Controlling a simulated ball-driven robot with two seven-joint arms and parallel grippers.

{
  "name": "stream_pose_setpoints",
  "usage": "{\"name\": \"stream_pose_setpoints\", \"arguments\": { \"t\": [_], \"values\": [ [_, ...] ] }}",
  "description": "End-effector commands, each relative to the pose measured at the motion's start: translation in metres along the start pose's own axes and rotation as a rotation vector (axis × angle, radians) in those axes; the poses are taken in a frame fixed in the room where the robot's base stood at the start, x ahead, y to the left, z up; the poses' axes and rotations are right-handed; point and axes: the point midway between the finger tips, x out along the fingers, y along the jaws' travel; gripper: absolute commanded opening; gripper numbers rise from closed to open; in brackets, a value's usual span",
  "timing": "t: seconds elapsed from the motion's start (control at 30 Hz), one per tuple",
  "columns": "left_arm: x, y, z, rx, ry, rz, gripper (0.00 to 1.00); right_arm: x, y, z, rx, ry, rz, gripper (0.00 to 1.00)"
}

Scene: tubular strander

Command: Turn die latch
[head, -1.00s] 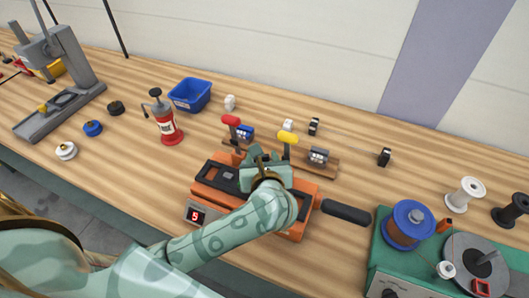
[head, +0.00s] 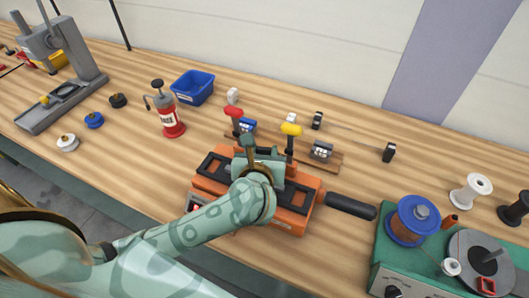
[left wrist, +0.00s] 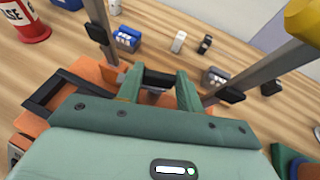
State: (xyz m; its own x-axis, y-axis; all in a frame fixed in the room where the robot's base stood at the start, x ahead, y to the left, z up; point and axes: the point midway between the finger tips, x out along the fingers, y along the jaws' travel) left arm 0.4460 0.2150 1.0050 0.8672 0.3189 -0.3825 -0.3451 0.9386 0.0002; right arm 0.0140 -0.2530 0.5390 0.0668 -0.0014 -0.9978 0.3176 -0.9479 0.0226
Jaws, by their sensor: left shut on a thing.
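An orange machine body (head: 286,222) with black parts and a black side handle (head: 350,207) stands mid-bench. My left gripper (head: 260,153) is over its back middle, between a lever with a red knob (head: 234,111) and one with a yellow knob (head: 291,129). In the left wrist view its two green fingers (left wrist: 160,85) are closed on a short dark bar (left wrist: 160,78), which seems to be the die latch. The palm and wrist hide much of the machine's middle. My right gripper is not in view.
A red grease can (head: 171,122) and blue bin (head: 192,87) stand left. A green unit with a blue spool (head: 413,220) stands right.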

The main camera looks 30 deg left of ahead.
Motion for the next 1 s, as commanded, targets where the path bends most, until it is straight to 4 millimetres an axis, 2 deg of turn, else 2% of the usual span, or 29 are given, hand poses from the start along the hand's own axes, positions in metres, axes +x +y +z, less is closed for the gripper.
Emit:
{"name": "stream_pose_setpoints", "arguments": {
  "t": [0.5,1.0],
  "values": [
    [0.001,0.005,0.001,0.108,-0.003,-0.255,0.14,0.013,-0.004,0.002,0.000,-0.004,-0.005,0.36],
    [0.001,0.005,0.001,0.119,-0.002,-0.287,0.14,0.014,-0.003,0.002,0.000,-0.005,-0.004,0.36]
  ]
}}
